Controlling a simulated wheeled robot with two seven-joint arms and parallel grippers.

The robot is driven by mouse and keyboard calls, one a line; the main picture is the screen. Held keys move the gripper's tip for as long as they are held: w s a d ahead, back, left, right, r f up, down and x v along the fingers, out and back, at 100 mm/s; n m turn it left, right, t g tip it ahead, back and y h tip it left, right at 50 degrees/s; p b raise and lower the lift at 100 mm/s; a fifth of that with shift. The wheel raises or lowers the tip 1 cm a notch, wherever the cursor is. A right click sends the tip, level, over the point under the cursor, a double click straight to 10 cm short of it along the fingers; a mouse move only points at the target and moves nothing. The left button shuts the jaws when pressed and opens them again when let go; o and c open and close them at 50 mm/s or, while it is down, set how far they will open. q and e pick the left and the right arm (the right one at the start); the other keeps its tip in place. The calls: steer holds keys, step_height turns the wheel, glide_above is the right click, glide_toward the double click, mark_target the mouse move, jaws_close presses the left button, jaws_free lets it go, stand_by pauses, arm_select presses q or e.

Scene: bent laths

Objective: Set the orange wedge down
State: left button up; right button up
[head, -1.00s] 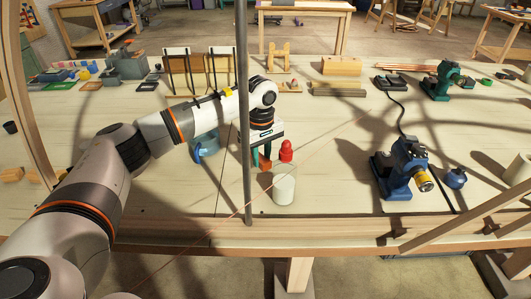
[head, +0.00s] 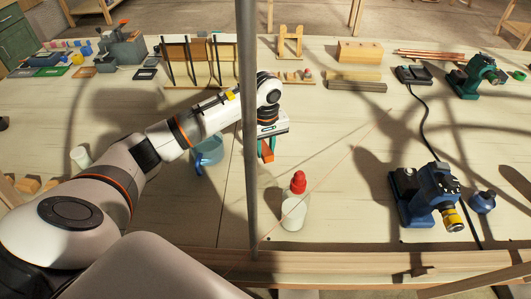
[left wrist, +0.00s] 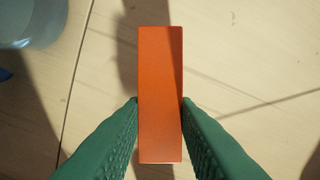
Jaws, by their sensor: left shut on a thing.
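The orange wedge (head: 268,156) is between the fingers of my left gripper (head: 266,150), over the pale workbench (head: 330,130). In the left wrist view the wedge (left wrist: 160,95) shows as a long orange block with its lower part between the two green fingers (left wrist: 160,130). The left gripper is shut on it. I cannot tell whether the wedge touches the bench top or hangs just above it. My right gripper is not in view.
A bottle with a red cap (head: 294,205) stands in front and right of the gripper. A blue jug (head: 207,152) is to its left. A grey upright pole (head: 248,120) crosses the view close by. A blue machine (head: 425,195) stands right. Bare bench lies between.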

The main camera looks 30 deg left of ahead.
mark_target(265, 165)
arm_select(q)
steer(key=shift+f, duration=0.7)
step_height(265, 165, down, 3)
steer(key=shift+w+a+f+p, duration=0.1)
steer(key=shift+p, duration=0.4)
steer(key=o, duration=0.5)
steer(key=shift+f, duration=0.15)
steer(key=o, duration=0.5)
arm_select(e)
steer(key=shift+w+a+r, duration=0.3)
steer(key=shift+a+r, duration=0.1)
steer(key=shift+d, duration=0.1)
